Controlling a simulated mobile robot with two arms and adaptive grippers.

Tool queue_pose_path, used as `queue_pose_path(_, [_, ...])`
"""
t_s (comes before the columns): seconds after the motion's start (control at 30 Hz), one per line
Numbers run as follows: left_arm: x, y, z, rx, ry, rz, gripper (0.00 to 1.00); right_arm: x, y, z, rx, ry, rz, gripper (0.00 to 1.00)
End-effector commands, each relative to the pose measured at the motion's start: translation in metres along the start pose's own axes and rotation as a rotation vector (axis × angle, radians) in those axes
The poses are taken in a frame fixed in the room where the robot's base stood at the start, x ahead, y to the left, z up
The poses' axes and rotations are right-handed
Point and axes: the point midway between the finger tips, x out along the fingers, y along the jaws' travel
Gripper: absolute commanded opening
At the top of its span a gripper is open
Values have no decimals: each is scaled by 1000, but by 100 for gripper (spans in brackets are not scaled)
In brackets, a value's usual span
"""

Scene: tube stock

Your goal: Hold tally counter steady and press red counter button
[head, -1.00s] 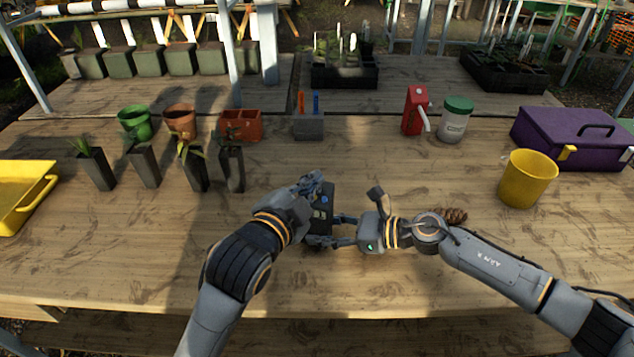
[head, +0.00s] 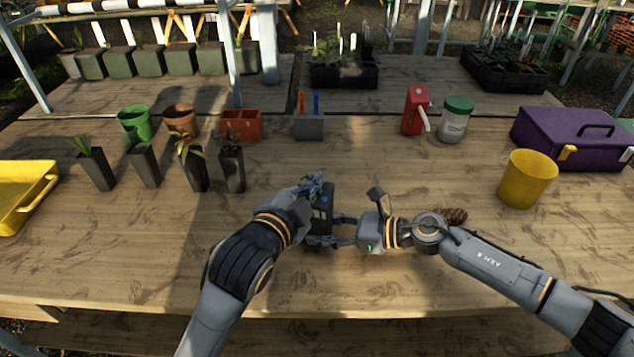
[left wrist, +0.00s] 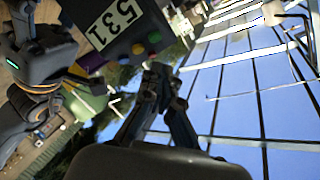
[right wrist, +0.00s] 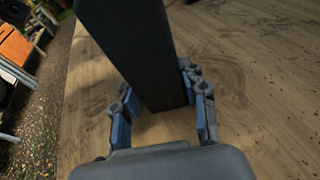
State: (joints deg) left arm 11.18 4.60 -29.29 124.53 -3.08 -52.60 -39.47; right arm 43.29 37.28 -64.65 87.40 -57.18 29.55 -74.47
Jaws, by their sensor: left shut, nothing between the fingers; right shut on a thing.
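The tally counter (head: 327,199) is a dark upright box standing on the table between my grippers. My left gripper (head: 315,182) is shut and empty by the counter's top. Its fingertips (left wrist: 158,72) appear close to the buttons; contact cannot be told.
A pine cone (head: 452,215) lies behind my right forearm. Dark plant pots (head: 232,168) stand at the left, and a yellow pot (head: 527,178) and purple toolbox (head: 575,138) at the right. The wooden table is clear around the counter.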

Motion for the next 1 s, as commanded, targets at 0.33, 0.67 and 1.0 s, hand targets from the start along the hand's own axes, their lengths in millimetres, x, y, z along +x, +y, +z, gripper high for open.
queue_pose_path(0.33, [1, 1, 1, 0, 0, 0, 0, 0, 0, 0, 0, 0, 0, 25])
queue_pose_path(0.67, [3, 2, 2, 1, 1, -1, 0, 0, 0, 0, 0, 0, 0, 25])
queue_pose_path(1.0, [6, 4, 5, 1, 0, 0, 0, 0, 0, 0, 0, 0, 0, 25])
